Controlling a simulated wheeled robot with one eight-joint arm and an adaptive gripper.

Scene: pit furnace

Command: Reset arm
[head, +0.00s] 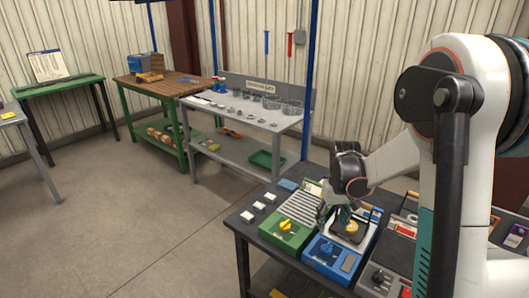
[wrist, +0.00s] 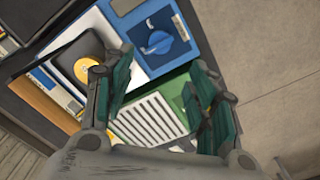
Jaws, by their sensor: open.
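My gripper (wrist: 165,105) is open in the wrist view, with teal pads on both fingers and nothing held between them. In the head view my gripper (head: 338,215) hangs low over the dark workbench (head: 245,222). It is near a green unit (head: 286,230) with a yellow knob and pale slats, and a blue unit (head: 325,258) with a blue knob. The green unit (wrist: 150,120) also shows in the wrist view beneath and between the fingers. The blue unit (wrist: 158,40) is above it there. I cannot tell whether the fingers touch anything.
White blocks (head: 259,206) lie at the bench's left edge. A black plate with a yellow disc (head: 351,228) sits behind the blue unit. A red-and-grey unit (head: 393,245) stands to its right. A grey table with metal parts (head: 245,110) is farther back. The floor (head: 130,220) at left is clear.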

